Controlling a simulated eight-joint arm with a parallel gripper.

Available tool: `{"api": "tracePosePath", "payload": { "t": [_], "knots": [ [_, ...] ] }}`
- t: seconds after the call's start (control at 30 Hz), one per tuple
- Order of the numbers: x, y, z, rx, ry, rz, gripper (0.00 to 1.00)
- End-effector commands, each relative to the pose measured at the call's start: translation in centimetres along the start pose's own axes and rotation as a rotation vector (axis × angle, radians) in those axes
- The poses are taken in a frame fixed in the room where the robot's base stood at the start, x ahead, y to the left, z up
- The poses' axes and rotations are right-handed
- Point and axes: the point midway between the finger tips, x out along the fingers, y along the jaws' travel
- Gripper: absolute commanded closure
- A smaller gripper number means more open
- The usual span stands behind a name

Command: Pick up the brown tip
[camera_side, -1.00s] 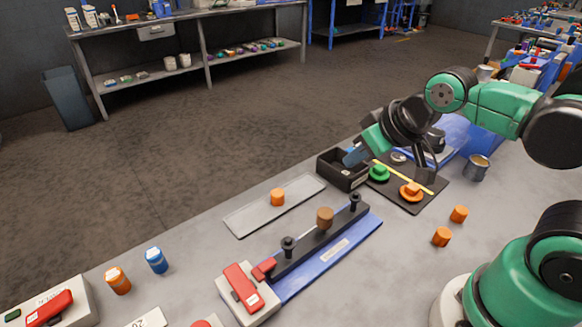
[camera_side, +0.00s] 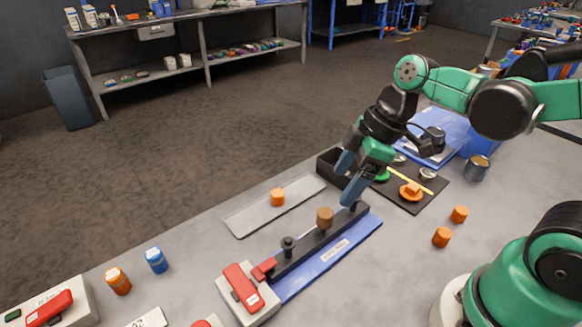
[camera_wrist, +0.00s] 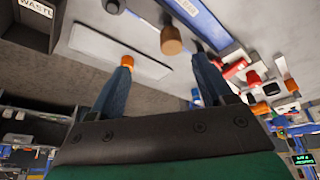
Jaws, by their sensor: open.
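The brown tip (camera_side: 325,219) stands upright on a black bar of the blue-based fixture (camera_side: 340,256), between two black knobs. In the wrist view the brown tip (camera_wrist: 171,40) shows beyond the gap between the fingers, nearer the right finger. My gripper (camera_side: 348,178) is open and empty, above and to the right of the tip in the side view, near the fixture's far knob. In the wrist view its two blue fingers (camera_wrist: 161,66) are spread wide apart. The tip is apart from both fingers.
A grey tray (camera_side: 241,222) with an orange cap (camera_side: 278,197) lies left of the fixture. A black bin (camera_side: 328,167) stands behind. A dark mat (camera_side: 425,202) holds green and orange pieces. Two orange caps (camera_side: 441,237) lie on the right.

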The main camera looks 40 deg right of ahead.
Motion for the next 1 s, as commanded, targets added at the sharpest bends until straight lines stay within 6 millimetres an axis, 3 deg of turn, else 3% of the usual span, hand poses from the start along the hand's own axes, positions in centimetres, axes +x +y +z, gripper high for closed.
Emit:
{"api": "tracePosePath", "payload": {
  "t": [0.2,0.7,1.0],
  "knots": [
    [0.6,-0.6,-0.3,-0.222,0.023,-0.113,0.27],
    [5.1,-1.1,-0.4,-0.234,0.025,-0.116,0.27],
    [6.0,-1.2,-0.4,-0.232,0.025,-0.114,0.27]
  ]
}}
